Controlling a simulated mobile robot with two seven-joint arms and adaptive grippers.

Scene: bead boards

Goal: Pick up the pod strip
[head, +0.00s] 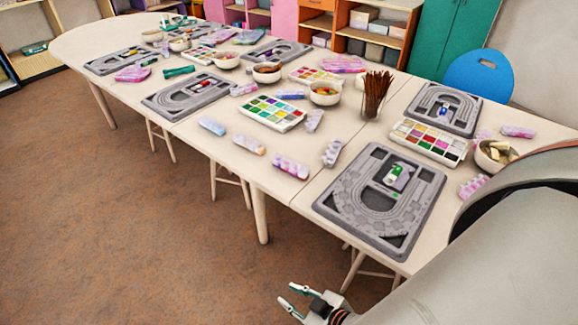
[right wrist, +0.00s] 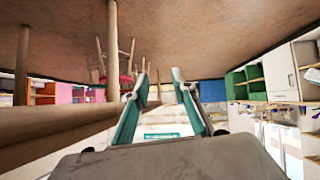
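Several pod strips lie on the long table, and I cannot tell which one is meant. Near the front edge are a pale blue strip (head: 212,126), a blue and peach strip (head: 249,144) and a pink-purple strip (head: 290,167). A greyish strip (head: 332,153) lies beside the nearest bead board, and another strip (head: 314,120) is behind it. My right gripper (head: 291,296) is off the table's front side, over the floor, apart from every strip. Its two fingers stand open and empty in the right wrist view (right wrist: 161,78). My left gripper is not in view.
The nearest grey bead board (head: 428,190) lies at the table's front corner. Paint-like bead trays (head: 273,113), bowls (head: 324,94) and a cup of brown sticks (head: 373,95) crowd the table. A blue chair (head: 478,75) stands behind. The floor (head: 120,220) in front is clear.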

